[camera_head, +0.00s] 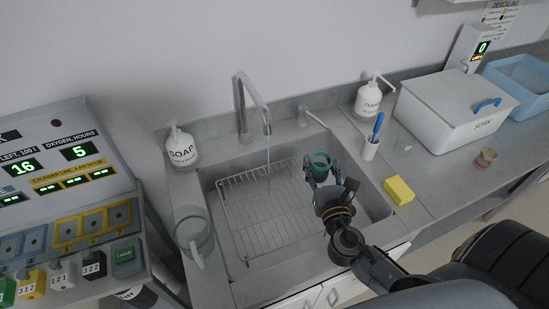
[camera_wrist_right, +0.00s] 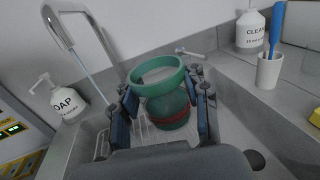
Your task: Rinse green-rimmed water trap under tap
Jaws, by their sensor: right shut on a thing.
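The green-rimmed water trap (camera_head: 320,161) is held above the right part of the sink basin. It shows large in the right wrist view (camera_wrist_right: 166,90), with its open rim up and a red band low on its body. My right gripper (camera_head: 322,172) is shut on it, with a finger on each side. The tap (camera_head: 250,100) stands behind the sink, left of the trap. A thin water stream (camera_head: 268,150) falls from its spout into the basin. The stream is apart from the trap. My left gripper is not in view.
A wire rack (camera_head: 250,215) lies in the sink. A clear jug (camera_head: 192,236) is at the left rim. A yellow sponge (camera_head: 398,190), a cup with a blue brush (camera_head: 371,147) and a white SOAK box (camera_head: 455,105) are right.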

